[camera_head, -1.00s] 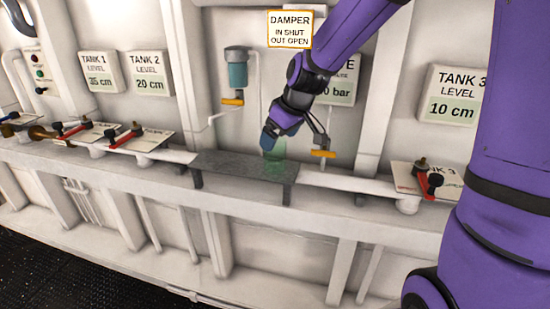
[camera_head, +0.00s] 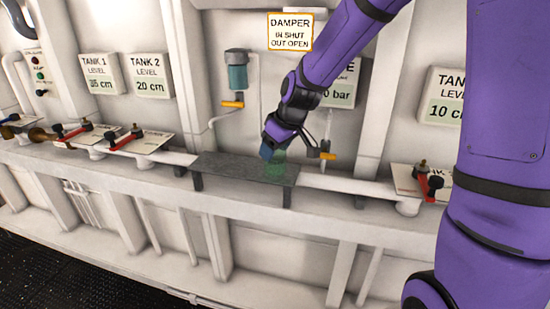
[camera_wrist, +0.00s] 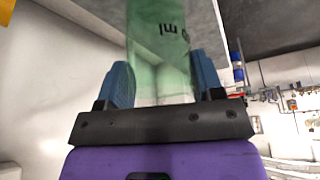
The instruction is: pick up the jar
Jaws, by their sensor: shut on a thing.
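The jar (camera_head: 276,169) is a translucent green cylinder at the grey shelf (camera_head: 232,167) in the head view. Its upper part is partly hidden by my gripper (camera_head: 269,150), which reaches down to it from the upper right. In the wrist view the jar (camera_wrist: 158,35) stands between the two blue fingers, with dark marks printed on its side. My gripper (camera_wrist: 162,82) is shut on it, one finger at each side. I cannot tell whether the jar's base touches the shelf.
Pipes with red-handled valves (camera_head: 70,133) run left of the shelf, and another valve (camera_head: 428,180) is at the right. A teal cylinder with an orange tap (camera_head: 237,78) hangs on the wall behind. An orange-handled tap (camera_head: 326,155) is close right of my gripper.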

